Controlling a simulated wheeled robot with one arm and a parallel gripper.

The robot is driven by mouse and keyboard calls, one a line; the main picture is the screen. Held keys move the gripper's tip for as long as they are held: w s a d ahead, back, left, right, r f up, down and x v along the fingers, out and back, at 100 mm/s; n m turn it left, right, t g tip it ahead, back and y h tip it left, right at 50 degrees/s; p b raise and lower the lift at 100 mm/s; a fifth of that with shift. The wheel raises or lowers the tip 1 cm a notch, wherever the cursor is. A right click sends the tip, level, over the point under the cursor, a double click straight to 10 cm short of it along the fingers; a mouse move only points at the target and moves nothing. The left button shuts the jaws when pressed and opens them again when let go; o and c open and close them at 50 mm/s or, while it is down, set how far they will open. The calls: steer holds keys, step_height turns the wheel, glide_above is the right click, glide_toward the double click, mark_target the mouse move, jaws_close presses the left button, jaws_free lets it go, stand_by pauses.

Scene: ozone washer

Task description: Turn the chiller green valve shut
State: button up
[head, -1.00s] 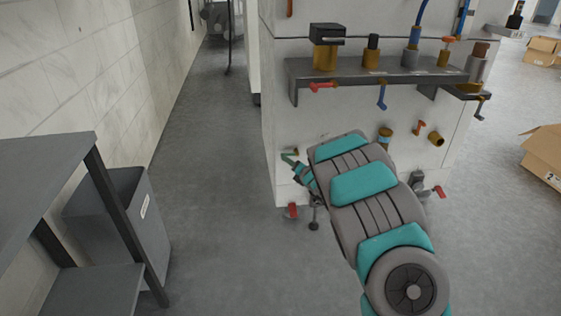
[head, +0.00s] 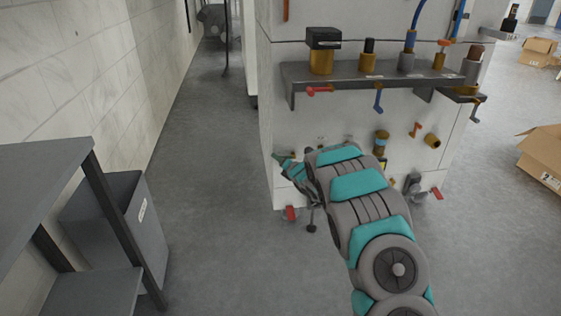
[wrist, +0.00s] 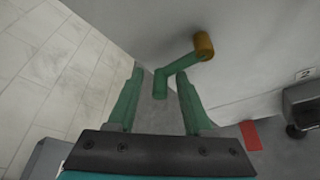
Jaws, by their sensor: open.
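The green valve (wrist: 178,69) shows in the wrist view as a bent green lever on a brass stem (wrist: 203,46), which comes out of the white panel. My gripper (wrist: 160,74) is open, with its two green fingers spread. The free end of the lever lies in the gap between the fingertips in the picture; I cannot tell whether they touch it. In the head view my gripper (head: 281,160) is at the lower left of the white cabinet (head: 268,110), and I cannot clearly separate the green lever from the fingers there.
A grey shelf (head: 385,76) with several valves juts out above. A grey bin (head: 148,225) and a grey table (head: 35,180) stand at the left. The aisle floor between (head: 205,150) is clear.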

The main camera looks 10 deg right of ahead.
jaws_close()
steer(key=shift+d+r+m, duration=0.1)
steer(key=shift+m, duration=0.2)
stand_by(0.5)
steer(key=r+m, duration=0.1)
steer(key=m+t+y+b, duration=0.1)
steer(key=shift+d+r+m+y, duration=0.2)
steer(key=shift+r+m+y, duration=0.1)
steer(key=shift+r+m, duration=0.1)
steer(key=r+m+b, duration=0.1)
steer(key=m, duration=0.1)
steer(key=d+r+m+t+y+b, duration=0.1)
steer(key=m, duration=0.1)
steer(key=shift+d+m+t, duration=0.2)
steer(key=shift+m+t, duration=0.1)
steer(key=d+m+t, duration=0.1)
steer(key=m, duration=0.1)
steer(key=d+r+m+t, duration=0.1)
steer(key=m, duration=0.2)
steer(key=shift+d+r+m+b, duration=0.1)
steer(key=shift+d+m+b, duration=0.05)
steer(key=shift+m+b, duration=0.2)
steer(key=shift+d+r+m+t+h, duration=0.15)
steer(key=shift+d+m+t, duration=0.25)
steer(key=shift+m, duration=0.5)
steer(key=shift+d+f+m+t+h, duration=0.1)
steer(key=shift+d+m+t+h, duration=0.2)
steer(key=shift+m, duration=0.55)
steer(key=shift+d, duration=0.15)
